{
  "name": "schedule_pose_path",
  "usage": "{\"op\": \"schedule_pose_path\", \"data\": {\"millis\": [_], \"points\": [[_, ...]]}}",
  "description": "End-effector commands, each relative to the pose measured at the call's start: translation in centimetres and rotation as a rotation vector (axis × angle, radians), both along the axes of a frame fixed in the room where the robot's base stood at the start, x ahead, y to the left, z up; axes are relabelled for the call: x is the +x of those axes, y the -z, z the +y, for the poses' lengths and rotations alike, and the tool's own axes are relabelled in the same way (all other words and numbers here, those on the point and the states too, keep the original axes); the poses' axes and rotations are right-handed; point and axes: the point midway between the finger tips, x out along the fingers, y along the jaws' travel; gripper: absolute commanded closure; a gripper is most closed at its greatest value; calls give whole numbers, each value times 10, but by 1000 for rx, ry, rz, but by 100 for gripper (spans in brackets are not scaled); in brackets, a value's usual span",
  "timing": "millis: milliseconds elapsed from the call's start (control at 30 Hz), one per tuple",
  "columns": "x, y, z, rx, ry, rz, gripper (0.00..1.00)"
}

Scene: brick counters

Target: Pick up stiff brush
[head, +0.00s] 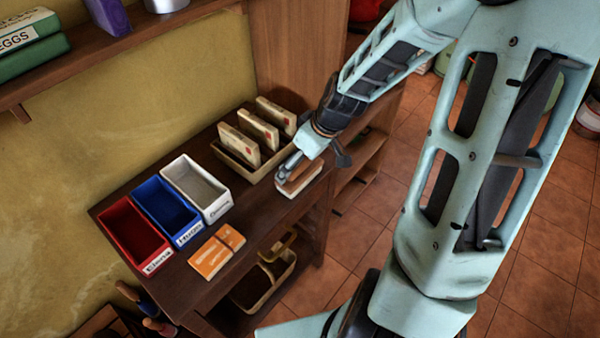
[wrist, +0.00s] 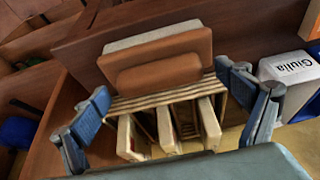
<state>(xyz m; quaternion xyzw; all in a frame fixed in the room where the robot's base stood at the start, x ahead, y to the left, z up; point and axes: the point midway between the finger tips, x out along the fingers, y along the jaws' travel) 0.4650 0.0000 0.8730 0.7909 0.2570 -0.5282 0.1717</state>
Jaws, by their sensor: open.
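The stiff brush (head: 299,181) lies at the right front edge of the dark wooden counter. It has a brown wooden body over a pale layer. In the wrist view the brush (wrist: 170,46) is a wide brown block with a smaller raised grip, in the upper middle. My gripper (head: 294,167) is at the brush in the head view and partly covers it. In the wrist view my gripper (wrist: 162,84) has its fingers spread wide, one to each side of the brush's raised grip. Nothing is held. Contact cannot be told.
A slatted crate (head: 236,163) with upright packets stands right behind the brush. Red (head: 115,225), blue (head: 154,198) and white (head: 188,173) labelled bins stand to the left. Orange packets (head: 216,252) lie before them. A wooden panel (head: 295,60) rises at the back.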

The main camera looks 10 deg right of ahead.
Motion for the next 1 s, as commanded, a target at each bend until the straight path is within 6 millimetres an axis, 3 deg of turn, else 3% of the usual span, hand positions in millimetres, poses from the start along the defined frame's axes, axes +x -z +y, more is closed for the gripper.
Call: {"op": "schedule_pose_path", "data": {"millis": [133, 567, 1000], "points": [[0, -1, 0, 0, 0, 0, 8], [0, -1, 0, 0, 0, 0, 54], [3, -12, 1, 0, -1, -2, 55]]}}
